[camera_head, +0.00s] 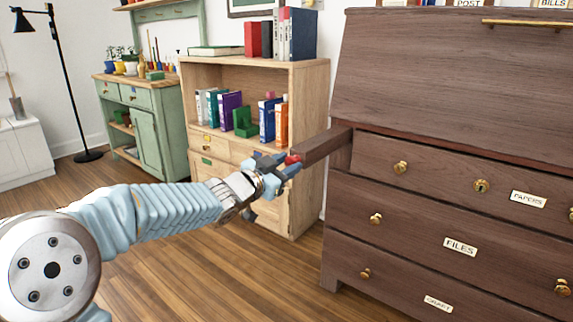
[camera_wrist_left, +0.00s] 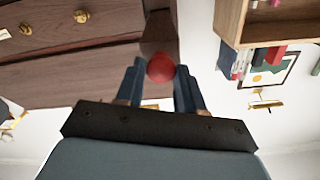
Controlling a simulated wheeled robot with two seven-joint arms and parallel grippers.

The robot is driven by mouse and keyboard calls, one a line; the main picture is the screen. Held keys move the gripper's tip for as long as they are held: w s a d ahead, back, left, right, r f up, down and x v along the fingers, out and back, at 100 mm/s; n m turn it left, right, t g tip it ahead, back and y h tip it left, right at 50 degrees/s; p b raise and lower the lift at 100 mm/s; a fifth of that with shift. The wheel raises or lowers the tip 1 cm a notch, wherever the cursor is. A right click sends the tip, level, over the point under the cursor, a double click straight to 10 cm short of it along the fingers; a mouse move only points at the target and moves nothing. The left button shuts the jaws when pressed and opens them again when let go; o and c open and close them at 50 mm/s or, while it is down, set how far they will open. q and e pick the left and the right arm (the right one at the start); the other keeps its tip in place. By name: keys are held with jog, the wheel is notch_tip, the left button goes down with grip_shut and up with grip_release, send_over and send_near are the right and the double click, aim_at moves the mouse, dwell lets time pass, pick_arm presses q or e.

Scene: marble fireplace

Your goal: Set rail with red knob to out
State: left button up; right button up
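The rail (camera_head: 322,147) is a dark brown wooden bar that sticks out from the left front edge of the brown desk, above the top drawer. Its red knob (camera_head: 292,159) is at the rail's free end. My left gripper (camera_head: 285,167) is at the knob. In the left wrist view the red knob (camera_wrist_left: 161,68) sits between the tips of the two blue fingers (camera_wrist_left: 160,82), with the rail (camera_wrist_left: 160,35) behind it. Whether both fingers touch the knob is hard to tell. My right gripper is not in either view.
The brown desk (camera_head: 440,85) with labelled drawers and brass knobs fills the right. A light wooden bookcase (camera_head: 310,100) with books stands close behind my left gripper. A green cabinet (camera_head: 145,140) and a black floor lamp (camera_head: 65,80) are farther left. The wooden floor (camera_head: 260,280) in front is clear.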

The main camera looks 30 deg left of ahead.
pick_arm(q)
jog(key=shift+o, duration=0.4)
jog(key=shift+s, duration=0.1)
jog(key=shift+r, duration=0.1)
jog(key=shift+s, duration=0.35)
jog(key=s+a+p, duration=0.1)
jog(key=s+p, duration=0.1)
jog(key=s, duration=1.1)
jog(key=shift+a, duration=0.1)
